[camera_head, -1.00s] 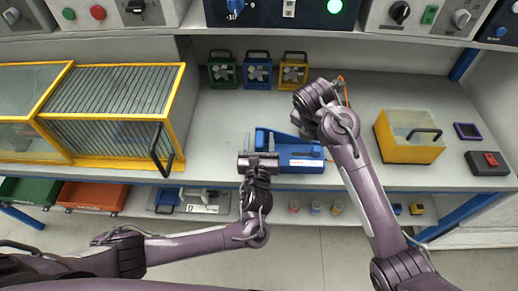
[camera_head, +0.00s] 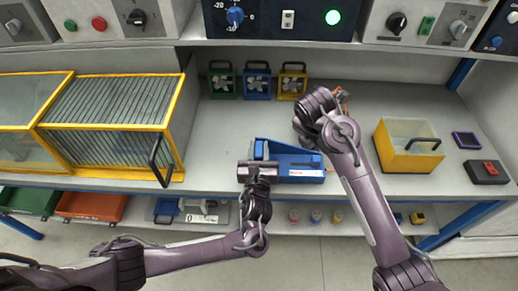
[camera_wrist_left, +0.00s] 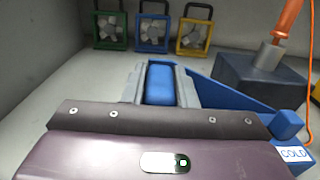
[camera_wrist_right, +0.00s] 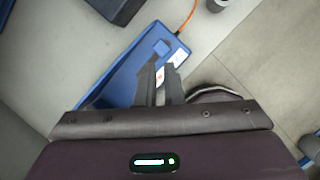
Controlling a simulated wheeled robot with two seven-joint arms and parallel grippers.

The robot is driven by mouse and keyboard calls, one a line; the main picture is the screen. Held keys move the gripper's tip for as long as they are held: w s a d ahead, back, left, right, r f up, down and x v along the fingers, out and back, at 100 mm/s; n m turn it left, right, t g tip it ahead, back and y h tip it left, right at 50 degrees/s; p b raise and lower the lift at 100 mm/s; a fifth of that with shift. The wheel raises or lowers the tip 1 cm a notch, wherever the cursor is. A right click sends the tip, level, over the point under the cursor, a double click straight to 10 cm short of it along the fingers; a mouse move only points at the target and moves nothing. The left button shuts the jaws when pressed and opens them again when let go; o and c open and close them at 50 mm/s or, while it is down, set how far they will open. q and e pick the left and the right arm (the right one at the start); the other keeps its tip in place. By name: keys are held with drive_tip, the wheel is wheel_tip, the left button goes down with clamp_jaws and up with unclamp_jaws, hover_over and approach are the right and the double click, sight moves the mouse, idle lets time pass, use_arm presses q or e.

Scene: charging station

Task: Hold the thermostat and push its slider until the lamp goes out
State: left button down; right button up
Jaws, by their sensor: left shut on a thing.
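The thermostat is a blue device (camera_head: 298,166) on the bench, with a COLD label and a blue knob (camera_wrist_left: 287,122) in the left wrist view. My left gripper (camera_head: 260,150) is shut on its raised blue part (camera_wrist_left: 160,84), at the left end. My right gripper (camera_wrist_right: 161,68) is over the thermostat (camera_wrist_right: 125,78), near a white label. Its fingers are close together, and whether they touch is unclear. My right wrist hides this gripper in the head view.
Three small fans, green (camera_head: 222,82), blue (camera_head: 257,82) and yellow (camera_head: 292,82), stand at the back. A yellow-framed cage (camera_head: 110,127) is at the left. A yellow bin (camera_head: 408,158) and a red-switch box (camera_head: 486,172) are at the right. A dark block (camera_wrist_left: 262,82) with an orange part stands behind the thermostat.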

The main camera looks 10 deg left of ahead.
drive_tip(key=w+d+r+m, duration=0.1)
drive_tip(key=m, duration=0.2)
drive_tip(key=w+d+r+m+t, duration=0.1)
drive_tip(key=w+m, duration=0.1)
drive_tip(key=m, duration=0.1)
drive_tip(key=w+d+r+m, duration=0.1)
drive_tip(key=w+m, duration=0.1)
drive_tip(key=m, duration=0.1)
drive_tip(key=shift+w+d+r+m+t, duration=0.1)
drive_tip(key=shift+d+r+m+t, duration=0.2)
drive_tip(key=shift+r+m, duration=0.1)
clamp_jaws()
drive_tip(key=w+d+r+m, duration=0.3)
drive_tip(key=m, duration=0.5)
drive_tip(key=m+g+y, duration=0.2)
drive_tip(key=m+g, duration=0.3)
drive_tip(key=m, duration=1)
hover_over(320, 165)
drive_tip(key=d, duration=0.1)
wheel_tip(320, 165, down, 9)
drive_tip(key=shift+d+f, duration=0.2)
drive_tip(key=shift+f, duration=4.15)
drive_tip(key=shift+a, duration=0.75)
